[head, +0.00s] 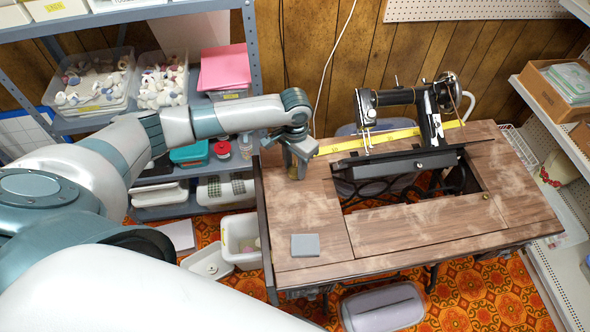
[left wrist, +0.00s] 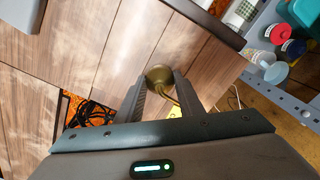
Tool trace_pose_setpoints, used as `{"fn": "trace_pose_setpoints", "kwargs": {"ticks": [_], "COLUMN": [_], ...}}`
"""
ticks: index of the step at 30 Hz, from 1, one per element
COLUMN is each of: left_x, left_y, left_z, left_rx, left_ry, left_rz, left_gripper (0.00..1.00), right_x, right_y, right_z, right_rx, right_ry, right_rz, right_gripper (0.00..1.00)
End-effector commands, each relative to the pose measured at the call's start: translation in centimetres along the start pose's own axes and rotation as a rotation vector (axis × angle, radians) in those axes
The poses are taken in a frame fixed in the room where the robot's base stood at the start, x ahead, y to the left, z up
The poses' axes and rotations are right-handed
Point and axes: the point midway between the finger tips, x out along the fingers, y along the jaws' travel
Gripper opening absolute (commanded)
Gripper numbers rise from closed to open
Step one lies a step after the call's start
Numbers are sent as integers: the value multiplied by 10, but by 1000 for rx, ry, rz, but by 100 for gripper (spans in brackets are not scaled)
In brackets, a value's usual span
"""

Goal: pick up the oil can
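The oil can (left wrist: 159,75) is brass-coloured, with a round body and a thin curved spout, and shows in the left wrist view. It is on the wooden sewing table (head: 310,215). My left gripper (left wrist: 160,84) has its two fingers on either side of the can, with narrow gaps seeming to show between fingers and body. In the head view my left gripper (head: 297,170) points down over the table's back left part and hides the can. My right gripper is out of view.
A black sewing machine (head: 430,110) stands on the table right of my gripper, with a yellow tape measure (head: 375,139) near it. A grey block (head: 305,245) lies at the front left. A shelf (head: 250,45) with bins stands behind left.

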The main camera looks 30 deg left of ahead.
Motion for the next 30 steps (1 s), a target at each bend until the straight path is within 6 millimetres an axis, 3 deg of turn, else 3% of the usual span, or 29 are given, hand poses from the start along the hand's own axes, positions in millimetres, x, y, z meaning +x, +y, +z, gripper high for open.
{"fn": "trace_pose_setpoints", "kwargs": {"ticks": [13, 30], "left_x": [-10, -92], "left_y": [0, 0], "left_z": [-1, -1], "left_rx": [-1, -1], "left_ry": [2, 2], "left_rz": [1, 1], "left_gripper": [11, 11], "right_x": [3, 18], "right_y": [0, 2], "right_z": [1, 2], "right_rx": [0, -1], "right_ry": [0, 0], "right_rz": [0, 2], "right_gripper": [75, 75]}}
